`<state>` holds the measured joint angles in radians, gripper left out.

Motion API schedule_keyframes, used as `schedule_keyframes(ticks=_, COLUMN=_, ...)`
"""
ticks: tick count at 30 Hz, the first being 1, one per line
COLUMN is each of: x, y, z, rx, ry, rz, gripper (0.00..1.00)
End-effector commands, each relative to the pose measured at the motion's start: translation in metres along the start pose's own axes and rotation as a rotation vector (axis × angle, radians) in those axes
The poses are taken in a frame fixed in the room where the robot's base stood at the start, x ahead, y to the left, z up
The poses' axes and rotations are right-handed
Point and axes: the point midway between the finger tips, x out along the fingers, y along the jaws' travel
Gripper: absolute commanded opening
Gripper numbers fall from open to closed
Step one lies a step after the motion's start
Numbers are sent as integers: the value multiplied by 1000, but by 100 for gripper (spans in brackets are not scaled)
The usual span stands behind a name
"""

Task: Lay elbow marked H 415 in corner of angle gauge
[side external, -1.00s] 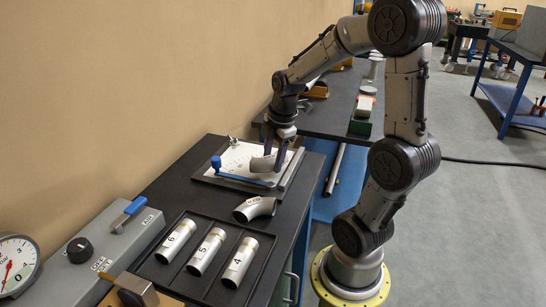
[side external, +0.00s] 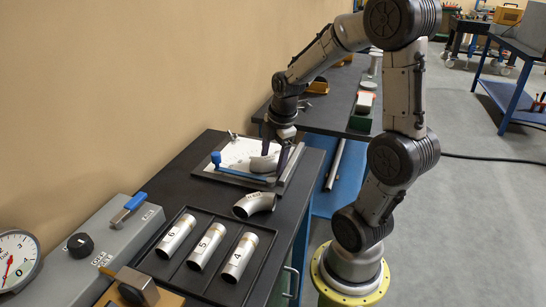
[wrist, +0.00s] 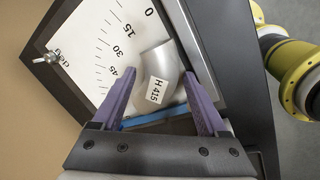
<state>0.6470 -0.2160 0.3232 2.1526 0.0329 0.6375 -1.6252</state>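The grey elbow marked H 415 (wrist: 158,72) lies on the white scale plate of the angle gauge (wrist: 103,28), close to the metal rail at its right and the blue arm (wrist: 160,117) below. In the side view the elbow (side external: 263,163) sits on the gauge (side external: 236,151) near the blue arm. My gripper (wrist: 159,73) has its purple fingers apart, one on each side of the elbow; a gap shows at the left finger. Whether the right finger touches is unclear. My gripper (side external: 275,153) is low over the plate in the side view.
A second elbow (side external: 254,204) lies on the bench in front of the gauge. A black tray (side external: 180,275) holds tubes marked 6, 5 and 4. A grey control box (side external: 112,235) and dial (side external: 14,262) stand at the left.

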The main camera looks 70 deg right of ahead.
Motion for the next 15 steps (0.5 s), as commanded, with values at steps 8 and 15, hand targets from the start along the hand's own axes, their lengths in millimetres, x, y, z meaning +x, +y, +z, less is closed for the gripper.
schedule_keyframes(ticks=8, x=0, y=-1, z=0, rx=0, ry=0, rz=-3, gripper=86)
schedule_keyframes(ticks=15, x=-24, y=1, z=0, rx=-1, ry=-1, rz=4, gripper=86)
